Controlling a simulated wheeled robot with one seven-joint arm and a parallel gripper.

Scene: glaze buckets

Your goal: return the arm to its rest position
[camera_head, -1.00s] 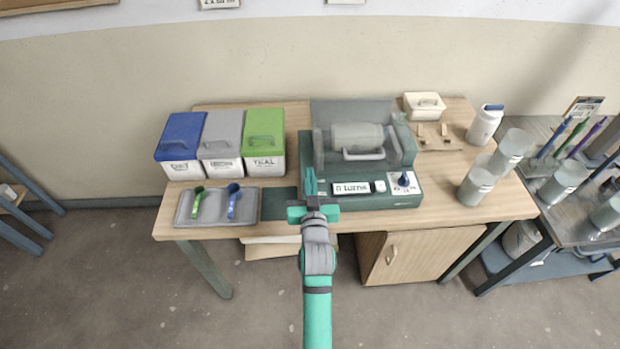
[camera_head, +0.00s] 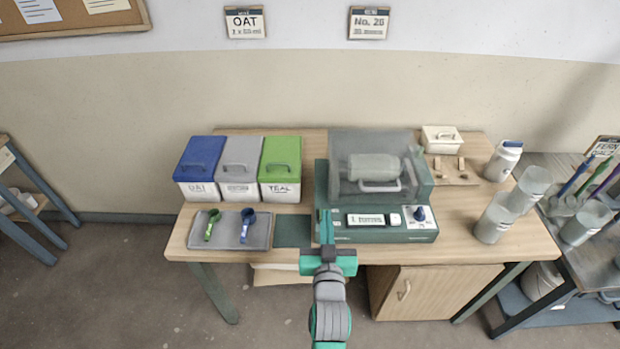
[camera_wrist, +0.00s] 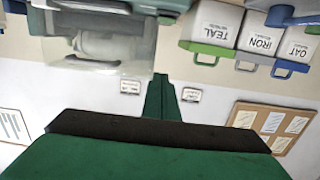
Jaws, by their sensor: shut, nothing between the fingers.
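My gripper (camera_head: 327,226) is at the bottom middle of the head view, in front of the table's front edge and the green machine. Its fingers are shut and empty, pointing away from me toward the machine. In the wrist view the closed fingers (camera_wrist: 161,98) stand up in the middle. The arm reaches in from the bottom edge. The machine (camera_head: 385,234) has a clear cover (camera_head: 345,150) down over a grey jar (camera_head: 374,167), with a display and a blue knob on its front.
Blue, grey and green lidded bins (camera_head: 239,169) stand at the back left. A grey tray (camera_head: 262,232) holds a green and a blue scoop. Clear cups (camera_head: 496,219) and a white bottle (camera_head: 503,161) stand on the right. A side cart (camera_head: 600,254) adjoins the table. Floor in front is clear.

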